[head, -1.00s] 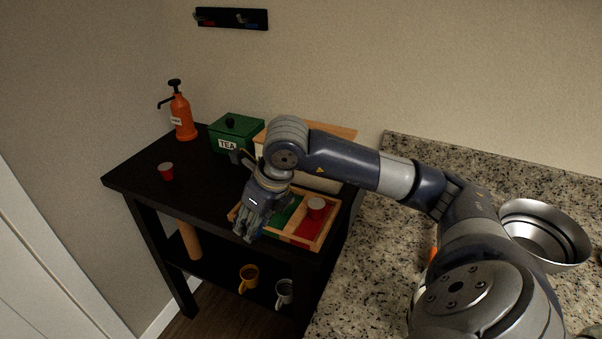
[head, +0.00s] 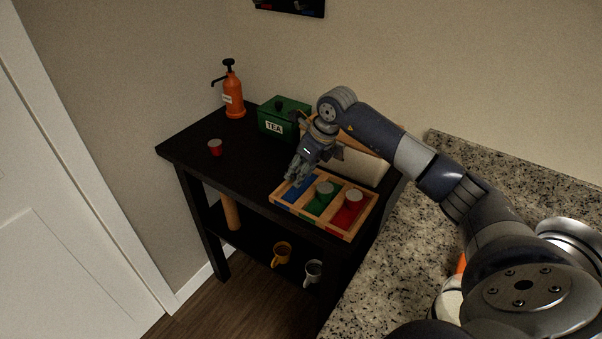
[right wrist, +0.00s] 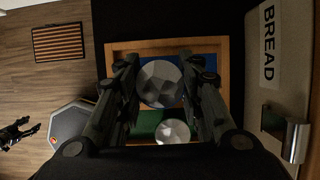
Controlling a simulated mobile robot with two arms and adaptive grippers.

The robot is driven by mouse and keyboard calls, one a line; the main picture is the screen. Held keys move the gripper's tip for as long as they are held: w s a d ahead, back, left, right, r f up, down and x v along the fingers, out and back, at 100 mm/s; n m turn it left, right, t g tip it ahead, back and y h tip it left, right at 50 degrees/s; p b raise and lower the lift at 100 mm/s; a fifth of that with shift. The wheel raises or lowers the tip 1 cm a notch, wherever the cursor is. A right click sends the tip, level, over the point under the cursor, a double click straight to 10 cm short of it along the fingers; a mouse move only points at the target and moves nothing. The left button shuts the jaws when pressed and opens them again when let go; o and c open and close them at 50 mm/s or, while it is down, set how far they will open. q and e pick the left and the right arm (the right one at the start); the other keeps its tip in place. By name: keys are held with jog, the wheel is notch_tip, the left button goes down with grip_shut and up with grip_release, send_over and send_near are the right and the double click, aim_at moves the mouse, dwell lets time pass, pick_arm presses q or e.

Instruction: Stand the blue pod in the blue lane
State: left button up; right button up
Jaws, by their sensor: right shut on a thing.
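My right gripper (head: 297,176) is over the blue lane (head: 298,189) at the left end of the wooden tray (head: 345,235). It is shut on a pod, whose round grey lid (right wrist: 160,83) shows between the fingers in the right wrist view. The pod's coloured side is hidden there, and the fingers cover it in the head view. Blue lane floor (right wrist: 205,60) shows beside the lid. I cannot tell whether the pod touches the lane floor. A dark shape at the left edge of the right wrist view looks like my left gripper (right wrist: 20,132); its fingers are unclear.
A green pod (head: 324,197) stands in the middle green lane and a red pod (head: 352,203) in the red lane. Another red pod (head: 215,148) stands on the black table. The green tea box (head: 283,118), orange pump bottle (head: 233,97) and bread box (right wrist: 275,65) stand behind.

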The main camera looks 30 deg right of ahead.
jog(key=shift+w+d, duration=0.35)
jog(key=shift+w, duration=0.15)
notch_tip(320, 180, down, 3)
jog(key=shift+f+p, duration=0.2)
jog(key=shift+p, duration=0.75)
jog(key=shift+f, duration=0.3)
jog(key=o, duration=0.7)
jog(key=shift+r, duration=0.25)
jog(key=shift+s+d+r+b, duration=0.15)
jog(key=shift+r+b, duration=0.15)
jog(key=shift+b+v, duration=1.45)
jog(key=shift+v, duration=4.2)
